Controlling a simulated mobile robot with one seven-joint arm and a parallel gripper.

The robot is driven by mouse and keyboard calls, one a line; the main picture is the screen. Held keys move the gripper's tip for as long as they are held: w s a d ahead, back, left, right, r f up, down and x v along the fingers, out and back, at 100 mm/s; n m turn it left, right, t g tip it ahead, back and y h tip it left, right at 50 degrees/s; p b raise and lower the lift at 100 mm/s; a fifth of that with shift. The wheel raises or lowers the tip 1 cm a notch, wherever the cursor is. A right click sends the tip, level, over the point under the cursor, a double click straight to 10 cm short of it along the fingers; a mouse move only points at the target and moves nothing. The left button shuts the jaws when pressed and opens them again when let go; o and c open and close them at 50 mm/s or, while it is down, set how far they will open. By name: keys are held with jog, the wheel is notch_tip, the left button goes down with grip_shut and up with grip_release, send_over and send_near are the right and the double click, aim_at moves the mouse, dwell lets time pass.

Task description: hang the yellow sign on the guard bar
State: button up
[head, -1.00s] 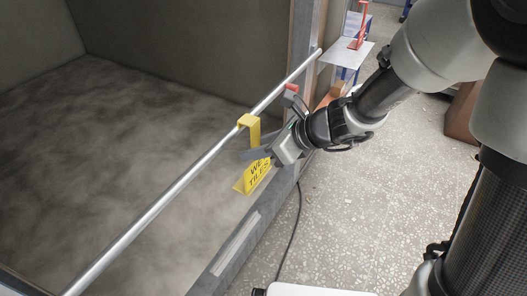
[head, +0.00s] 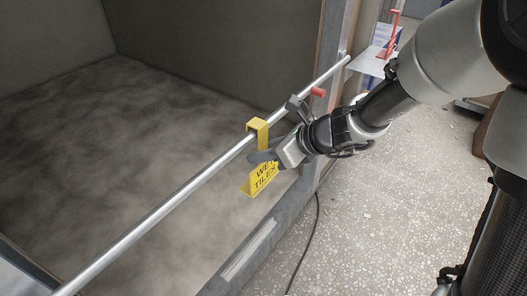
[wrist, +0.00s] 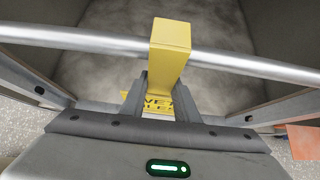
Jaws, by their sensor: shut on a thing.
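The yellow sign (head: 264,178) reads "WET TILES" and has a yellow hook at its top. My gripper (head: 264,158) is shut on the sign's stem, below the hook. The guard bar (head: 150,217) is a pale metal rail running diagonally across the pod opening. The hook (head: 257,125) lies across the top of the bar in the head view. In the wrist view the hook (wrist: 170,45) covers a stretch of the bar (wrist: 75,37). I cannot tell whether the hook rests on the bar or is just above it.
The grey pod floor (head: 110,130) lies beyond the bar, and the pod sill (head: 245,245) runs below it on my side. A small shelf with a red stand (head: 390,35) is at the upper right. A dark cable (head: 316,215) lies on the speckled floor.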

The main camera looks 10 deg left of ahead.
jog(key=shift+f, duration=0.1)
jog(key=o, duration=1.3)
jog(key=shift+c, duration=0.2)
jog(key=s+d+r+n+t+h+p, duration=0.1)
jog(key=s+d+r+n+h+p, duration=0.15)
jog(key=s+d+r+n, duration=0.5)
jog(key=s+d+r+n+h+p, duration=0.2)
jog(key=s+d+r+n+h, duration=0.25)
jog(key=d+n, duration=0.5)
jog(key=s+d+r+n+t+h+p, duration=0.1)
jog(key=s+d+r+n+h+p, duration=0.1)
jog(key=s+d+r+n, duration=0.65)
jog(key=w+d+r+m+p, duration=0.1)
jog(key=r+p, duration=0.8)
jog(key=p, duration=0.1)
jog(key=w+r+m+p, duration=0.2)
jog(key=r+p, duration=0.8)
jog(key=shift+d+p, duration=0.35)
jog(key=shift+f, duration=0.1)
